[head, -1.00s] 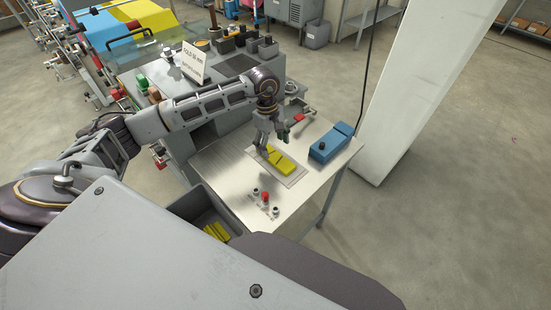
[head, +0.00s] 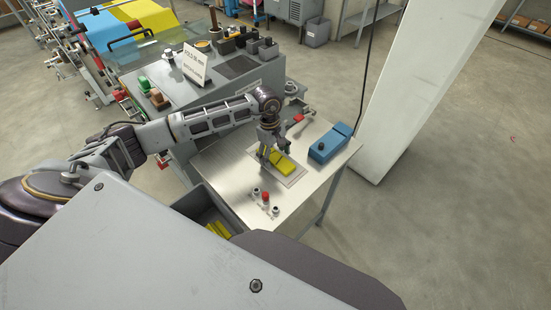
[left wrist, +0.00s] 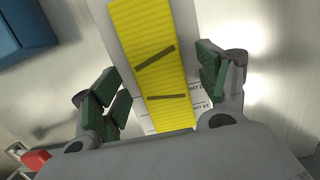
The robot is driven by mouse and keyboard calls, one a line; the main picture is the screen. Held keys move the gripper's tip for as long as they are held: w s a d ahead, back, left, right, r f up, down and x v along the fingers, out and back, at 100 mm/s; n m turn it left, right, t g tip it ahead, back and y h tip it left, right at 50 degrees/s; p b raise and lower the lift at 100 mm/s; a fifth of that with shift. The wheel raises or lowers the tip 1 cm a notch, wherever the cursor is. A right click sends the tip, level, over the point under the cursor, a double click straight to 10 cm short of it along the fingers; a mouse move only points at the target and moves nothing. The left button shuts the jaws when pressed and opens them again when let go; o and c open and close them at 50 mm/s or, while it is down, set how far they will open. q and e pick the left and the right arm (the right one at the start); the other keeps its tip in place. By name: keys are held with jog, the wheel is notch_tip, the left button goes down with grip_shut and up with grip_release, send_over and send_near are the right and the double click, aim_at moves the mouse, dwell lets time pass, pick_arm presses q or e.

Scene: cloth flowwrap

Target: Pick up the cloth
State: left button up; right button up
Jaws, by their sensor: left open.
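The yellow cloth (head: 284,167) lies on a grey marked plate (head: 293,180) on the metal table. In the left wrist view the cloth (left wrist: 158,70) is a long ribbed strip with two dark bars across it. My left gripper (head: 268,160) points down close over the cloth's left part. In the left wrist view the open fingers of my left gripper (left wrist: 157,92) stand on either side of the cloth, with nothing held between them. Whether the fingertips touch the plate cannot be told. My right gripper is not in view.
A blue box-shaped device (head: 329,144) stands at the table's right. Small fittings, one with a red top (head: 265,196), stand near the front edge. A grey bin (head: 198,208) with yellow pieces sits at front left. A machine with a sign (head: 196,65) stands behind.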

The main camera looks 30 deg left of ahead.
aim_at(275, 157)
pick_arm(q)
jog(key=c, duration=0.8)
jog(key=shift+r, duration=0.15)
notch_tip(275, 157, up, 8)
jog(key=shift+b, duration=0.9)
jog(key=shift+r, duration=0.85)
